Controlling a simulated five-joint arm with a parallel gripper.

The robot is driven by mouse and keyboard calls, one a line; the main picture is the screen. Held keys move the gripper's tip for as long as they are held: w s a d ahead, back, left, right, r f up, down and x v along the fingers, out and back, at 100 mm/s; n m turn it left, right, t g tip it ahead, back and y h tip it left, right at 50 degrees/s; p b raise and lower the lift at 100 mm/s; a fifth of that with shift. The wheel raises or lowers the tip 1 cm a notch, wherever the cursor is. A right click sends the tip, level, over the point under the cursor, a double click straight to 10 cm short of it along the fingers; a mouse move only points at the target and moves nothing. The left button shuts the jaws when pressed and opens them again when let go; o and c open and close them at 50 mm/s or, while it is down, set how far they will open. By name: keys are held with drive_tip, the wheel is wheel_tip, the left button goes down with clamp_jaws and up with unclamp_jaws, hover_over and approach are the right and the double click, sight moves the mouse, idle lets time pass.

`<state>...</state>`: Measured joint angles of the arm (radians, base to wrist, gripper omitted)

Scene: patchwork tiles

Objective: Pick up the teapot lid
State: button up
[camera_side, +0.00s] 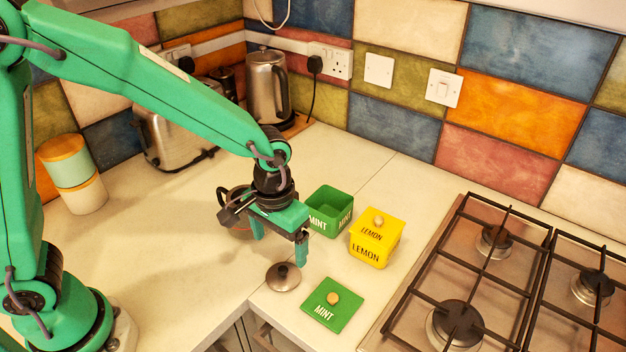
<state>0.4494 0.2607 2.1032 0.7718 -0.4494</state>
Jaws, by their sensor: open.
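The teapot lid (283,277) is a small round metal lid with a dark knob, lying on the pale worktop near its front corner. My gripper (279,246) is open and empty, pointing down above and a little behind the lid, apart from it. A dark teapot (238,228) stands behind my gripper and is partly hidden by it.
A green open MINT box (329,211) and a yellow lidded LEMON box (376,239) stand right of my gripper. A green MINT lid (332,305) lies flat at the front. The hob (470,290) is at right. The left worktop (150,250) is clear.

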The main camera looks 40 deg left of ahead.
sight(281, 270)
drive_tip(key=shift+d+f, duration=0.15)
drive_tip(key=shift+f, duration=1.35)
drive_tip(key=shift+f, duration=2.6)
drive_tip(key=shift+c, duration=0.2)
drive_tip(key=c, duration=1.1)
drive_tip(key=shift+s+f, duration=0.1)
drive_tip(key=shift+c, duration=1.2)
